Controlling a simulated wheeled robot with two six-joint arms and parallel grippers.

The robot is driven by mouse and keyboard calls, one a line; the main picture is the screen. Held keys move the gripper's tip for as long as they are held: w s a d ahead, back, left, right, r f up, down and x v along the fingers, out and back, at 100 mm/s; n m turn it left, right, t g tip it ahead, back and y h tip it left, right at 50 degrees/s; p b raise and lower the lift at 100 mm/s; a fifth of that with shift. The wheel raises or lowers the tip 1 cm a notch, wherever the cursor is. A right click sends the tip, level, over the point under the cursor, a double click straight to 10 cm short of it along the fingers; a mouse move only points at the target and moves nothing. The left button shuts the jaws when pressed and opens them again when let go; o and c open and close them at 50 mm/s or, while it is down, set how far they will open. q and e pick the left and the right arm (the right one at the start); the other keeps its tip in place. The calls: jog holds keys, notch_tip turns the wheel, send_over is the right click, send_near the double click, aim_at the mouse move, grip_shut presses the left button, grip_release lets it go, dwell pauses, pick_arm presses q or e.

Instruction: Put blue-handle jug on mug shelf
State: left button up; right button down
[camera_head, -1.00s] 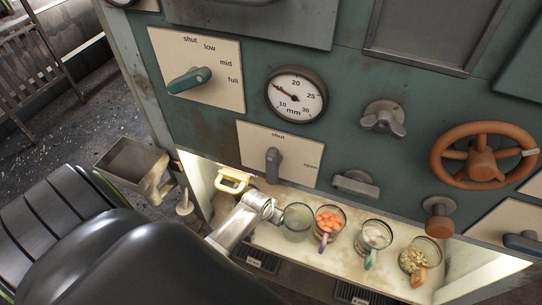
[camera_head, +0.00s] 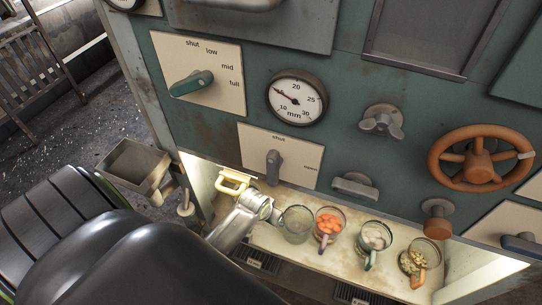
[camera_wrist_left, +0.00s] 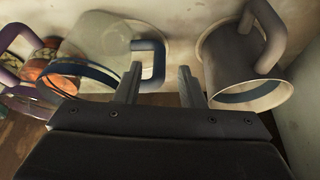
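The blue-handle jug is a clear glass (camera_head: 296,222) standing in the lit recess, leftmost in the row of glass jugs; it looks empty. In the left wrist view the jug (camera_wrist_left: 98,45) has its blue handle (camera_wrist_left: 159,62) towards my gripper. My left gripper (camera_head: 268,207) is beside the jug. In the wrist view its fingers (camera_wrist_left: 160,78) are apart, with the handle between or just beyond their tips; I cannot tell whether they touch it. In the head view my gripper hides the handle. My right gripper is out of view.
Right of it stand jugs with orange pieces (camera_head: 329,222), pale pieces (camera_head: 375,236) and yellowish pieces (camera_head: 412,260). A greyish mug (camera_wrist_left: 240,65) stands close by in the wrist view. A yellow handle (camera_head: 232,181) is at the recess's left. The green panel with levers (camera_head: 273,165) rises above.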

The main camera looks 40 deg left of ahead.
pick_arm(q)
jog(key=v, duration=0.4)
jog(key=shift+s+r, duration=0.15)
jog(key=shift+r, duration=0.2)
dwell(0.3)
